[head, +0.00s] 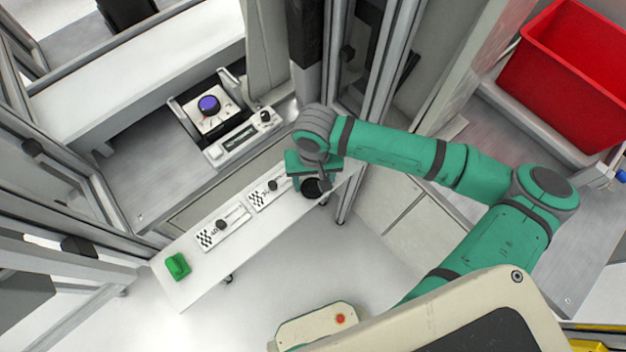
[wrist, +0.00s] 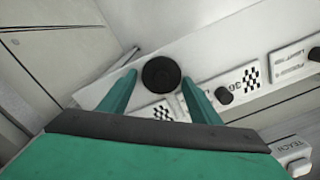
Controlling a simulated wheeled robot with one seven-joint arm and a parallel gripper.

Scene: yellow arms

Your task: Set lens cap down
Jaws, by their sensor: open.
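The lens cap appears as a black round disc (head: 312,188) at the right end of a narrow white shelf (head: 185,293). In the wrist view the lens cap (wrist: 161,74) lies between the two teal fingertips of my gripper (wrist: 158,80), with a gap showing on either side. My gripper (head: 313,180) is open, pointing down over that end of the shelf. It partly hides the cap in the head view. The cap appears to rest flat on the shelf, but I cannot tell the exact height of the fingers.
Two checkered plates with black knobs (head: 222,226) (head: 271,187) lie along the shelf. A green block (head: 177,266) sits at its left end. A device with a purple dome (head: 209,105) stands behind. A red bin (head: 565,75) is at the upper right. Metal frame posts rise close behind my gripper.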

